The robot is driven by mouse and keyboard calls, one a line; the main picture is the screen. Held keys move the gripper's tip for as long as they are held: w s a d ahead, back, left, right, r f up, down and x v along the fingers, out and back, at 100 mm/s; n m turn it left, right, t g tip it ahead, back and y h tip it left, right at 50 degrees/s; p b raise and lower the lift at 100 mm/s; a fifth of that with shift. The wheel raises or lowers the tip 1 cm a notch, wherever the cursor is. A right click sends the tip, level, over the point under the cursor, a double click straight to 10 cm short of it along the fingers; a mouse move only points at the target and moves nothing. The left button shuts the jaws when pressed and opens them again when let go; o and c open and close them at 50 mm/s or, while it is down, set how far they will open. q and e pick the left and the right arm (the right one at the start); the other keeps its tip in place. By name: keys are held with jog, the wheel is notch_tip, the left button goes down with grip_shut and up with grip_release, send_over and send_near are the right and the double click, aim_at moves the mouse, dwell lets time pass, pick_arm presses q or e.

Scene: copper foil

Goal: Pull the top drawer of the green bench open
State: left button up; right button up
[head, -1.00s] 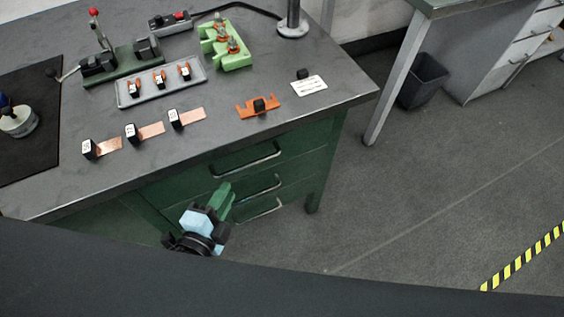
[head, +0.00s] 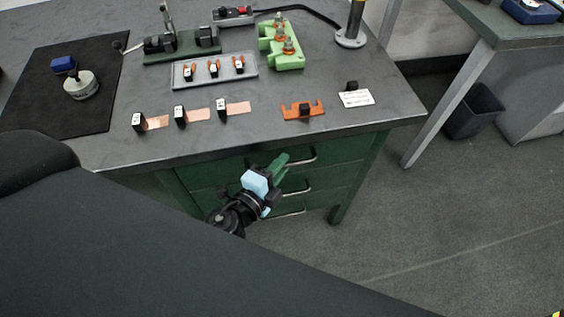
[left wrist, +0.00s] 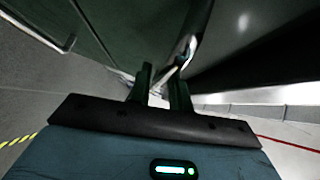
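The green bench (head: 350,180) has three drawers stacked at its front, each with a metal bar handle. The top drawer (head: 240,166) looks shut, and its handle (head: 303,158) is partly hidden by my left gripper (head: 280,165). In the left wrist view, my left gripper (left wrist: 163,82) has its two green fingers apart. The shiny bar of a handle (left wrist: 188,52) lies just ahead of the fingertips, with its near end seen close to the gap between them. I cannot tell whether they touch. My right gripper is not in view.
The bench top (head: 330,130) holds a grey tray (head: 215,82), a green fixture (head: 280,58), an orange part (head: 303,110) and copper strips. A black bin (head: 474,110) stands under another bench at the right. The floor right of the green bench is clear.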

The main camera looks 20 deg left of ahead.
pick_arm(q)
jog(key=shift+w+d+f, duration=0.1)
jog(key=shift+w+d, duration=0.05)
jog(key=shift+w, duration=0.3)
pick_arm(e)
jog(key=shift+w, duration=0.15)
pick_arm(q)
grip_shut()
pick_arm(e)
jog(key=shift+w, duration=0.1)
pick_arm(q)
jog(key=shift+s, duration=0.1)
